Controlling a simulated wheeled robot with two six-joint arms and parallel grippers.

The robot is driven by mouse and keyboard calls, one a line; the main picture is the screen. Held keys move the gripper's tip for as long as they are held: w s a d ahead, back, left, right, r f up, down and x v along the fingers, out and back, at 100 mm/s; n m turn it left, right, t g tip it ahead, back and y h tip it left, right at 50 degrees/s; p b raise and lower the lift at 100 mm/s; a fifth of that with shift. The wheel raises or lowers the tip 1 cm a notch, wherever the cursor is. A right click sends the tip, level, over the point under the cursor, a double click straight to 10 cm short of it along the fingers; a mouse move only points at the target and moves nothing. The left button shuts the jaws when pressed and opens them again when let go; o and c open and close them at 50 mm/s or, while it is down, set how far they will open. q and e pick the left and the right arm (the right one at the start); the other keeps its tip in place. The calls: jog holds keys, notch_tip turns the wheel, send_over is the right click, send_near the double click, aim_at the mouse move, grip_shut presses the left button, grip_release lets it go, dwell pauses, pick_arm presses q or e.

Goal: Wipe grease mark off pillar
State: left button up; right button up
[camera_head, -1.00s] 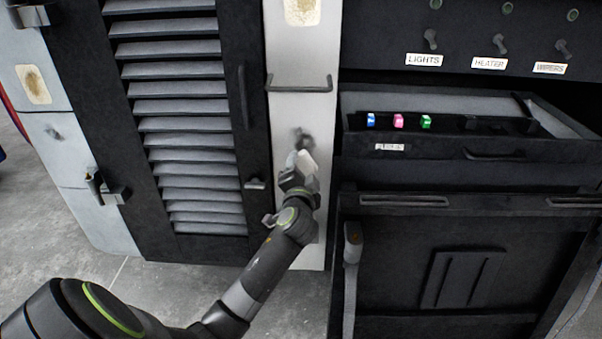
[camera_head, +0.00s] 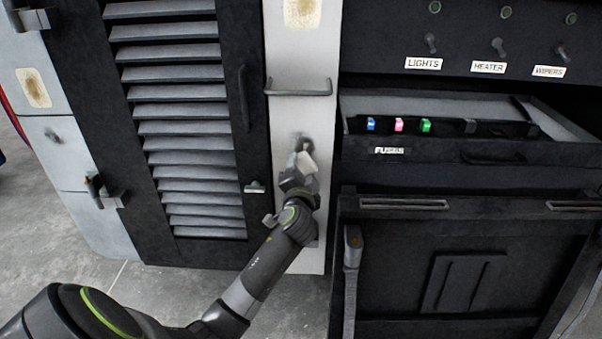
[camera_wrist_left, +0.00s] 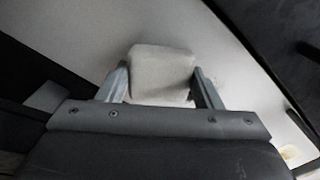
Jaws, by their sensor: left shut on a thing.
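The pillar (camera_head: 300,115) is a pale upright strip between the louvred door and the dark console. A dark grey grease mark (camera_head: 299,141) shows on it below the handle bar; its lower part is hidden by my gripper. My left gripper (camera_head: 302,170) is shut on a white block-like pad (camera_head: 308,162), just below the visible part of the mark. In the left wrist view the pad (camera_wrist_left: 160,70) sits between both fingers, close to the pale surface; I cannot tell if it touches. My right gripper is not in view.
A brownish patch (camera_head: 302,12) is higher up. The louvred door (camera_head: 190,120) with a small latch (camera_head: 254,187) is at left. An open fuse drawer (camera_head: 440,150) juts out at right. Another smudge (camera_head: 53,136) marks the left panel.

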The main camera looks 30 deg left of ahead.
aim_at(301, 158)
pick_arm(q)
jog(key=shift+w+a, duration=0.2)
jog(key=shift+w, duration=0.15)
notch_tip(301, 158, up, 4)
jog(key=p, duration=0.3)
jog(key=shift+s+f, duration=0.1)
jog(key=shift+f, duration=0.1)
jog(key=shift+r+p, duration=3.4)
jog(key=shift+p, duration=0.05)
jog(key=shift+f+b, duration=4.2)
jog(key=shift+f, duration=1.1)
jog(key=shift+r, duration=0.1)
